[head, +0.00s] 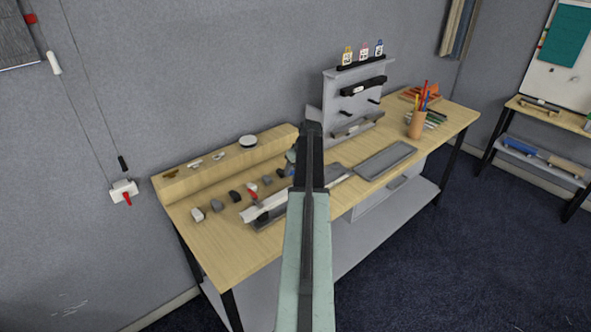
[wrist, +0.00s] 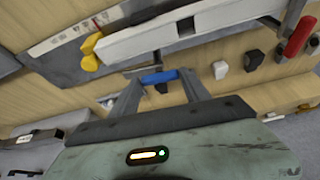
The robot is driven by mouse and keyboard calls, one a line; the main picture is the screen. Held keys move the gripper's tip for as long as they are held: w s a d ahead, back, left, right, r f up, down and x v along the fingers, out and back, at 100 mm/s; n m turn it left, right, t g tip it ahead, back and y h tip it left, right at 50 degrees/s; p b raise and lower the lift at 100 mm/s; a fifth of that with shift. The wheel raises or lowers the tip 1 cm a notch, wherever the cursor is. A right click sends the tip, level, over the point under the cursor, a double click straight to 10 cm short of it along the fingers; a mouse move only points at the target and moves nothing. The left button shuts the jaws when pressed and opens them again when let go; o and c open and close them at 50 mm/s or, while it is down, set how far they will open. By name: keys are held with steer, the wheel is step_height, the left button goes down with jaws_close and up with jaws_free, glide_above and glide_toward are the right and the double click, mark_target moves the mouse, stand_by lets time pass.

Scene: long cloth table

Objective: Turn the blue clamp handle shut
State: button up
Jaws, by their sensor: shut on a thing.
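The blue clamp handle (wrist: 158,77) is a short blue bar in the wrist view, beside a long pale metal bar (wrist: 170,36). My gripper (wrist: 160,82) has one finger at each end of the blue handle and is shut on it. The handle's pivot and its closeness to the clamped position cannot be made out. In the head view my arm covers most of this spot, and only a small speck of blue shows left of the arm.
A red handle (wrist: 297,35) and a yellow knob (wrist: 90,50) flank the bar. Several small blocks stand on the wooden table (head: 225,247). To the right are a grey tray (head: 385,160), a pencil cup (head: 416,125) and a grey rack (head: 345,97) with bottles on top.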

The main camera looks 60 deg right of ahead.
steer(key=m, duration=0.3)
steer(key=m+g+h, duration=0.1)
steer(key=m, duration=0.1)
steer(key=m+g+h, duration=0.1)
steer(key=m, duration=0.2)
steer(key=shift+w+a+m, duration=0.25)
steer(key=shift+w+m, duration=0.05)
steer(key=m+g, duration=0.1)
steer(key=m, duration=0.1)
steer(key=m+g, duration=0.1)
steer(key=m, duration=0.1)
steer(key=shift+w+m+h, duration=0.2)
steer(key=shift+m+h, duration=0.1)
steer(key=shift+w+m+g, duration=0.1)
steer(key=shift+m+g, duration=0.7)
steer(key=shift+m, duration=1)
steer(key=o, duration=1.4)
steer(key=shift+r, duration=0.15)
